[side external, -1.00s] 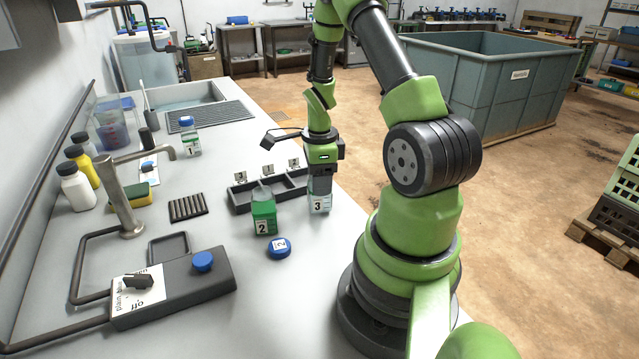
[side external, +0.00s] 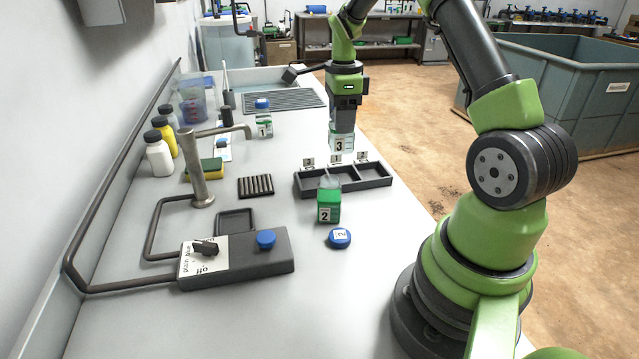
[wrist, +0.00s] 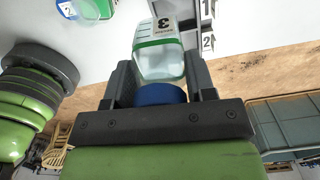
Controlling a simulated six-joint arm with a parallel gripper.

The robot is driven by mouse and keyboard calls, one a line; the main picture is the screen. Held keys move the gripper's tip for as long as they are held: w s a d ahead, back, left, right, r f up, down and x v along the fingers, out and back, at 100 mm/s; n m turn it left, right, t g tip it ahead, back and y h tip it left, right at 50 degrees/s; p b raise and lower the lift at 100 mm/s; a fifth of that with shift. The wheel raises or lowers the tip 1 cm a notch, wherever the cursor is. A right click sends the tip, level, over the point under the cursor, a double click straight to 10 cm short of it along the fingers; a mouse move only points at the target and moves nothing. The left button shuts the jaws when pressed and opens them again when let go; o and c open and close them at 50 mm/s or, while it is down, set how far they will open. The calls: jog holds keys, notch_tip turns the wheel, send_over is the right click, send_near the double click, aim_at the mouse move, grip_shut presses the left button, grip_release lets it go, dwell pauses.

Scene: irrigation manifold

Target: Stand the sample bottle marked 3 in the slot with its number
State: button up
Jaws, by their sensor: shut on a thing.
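My gripper (side external: 344,118) is shut on the cap of the sample bottle marked 3 (side external: 342,144) and holds it upright in the air, near the rack's back edge in the side view. The wrist view shows the clear bottle (wrist: 160,58) with its 3 label and its blue cap (wrist: 160,94) between the fingers (wrist: 160,88). The dark rack (side external: 316,191) has three slots, which look empty, with number cards behind. The middle card (side external: 336,159) seems to read 1; the left card (side external: 308,163) is too small to read surely. Cards 1 (wrist: 207,8) and 2 (wrist: 208,42) show in the wrist view.
Green bottle 2 (side external: 329,208) stands open in front of the rack, its blue cap (side external: 339,238) on the counter nearby. Bottle 1 (side external: 264,128) stands at the back left. A tap (side external: 200,175) and control box (side external: 250,270) are left. Counter right of bottle 2 is clear.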

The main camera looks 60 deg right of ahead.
jog(key=w+a+n, duration=0.1)
jog(key=w+a, duration=0.1)
jog(key=w, duration=0.3)
notch_tip(320, 180, down, 10)
jog(key=shift+w+r, duration=0.1)
jog(key=shift+w, duration=0.05)
jog(key=o, duration=1)
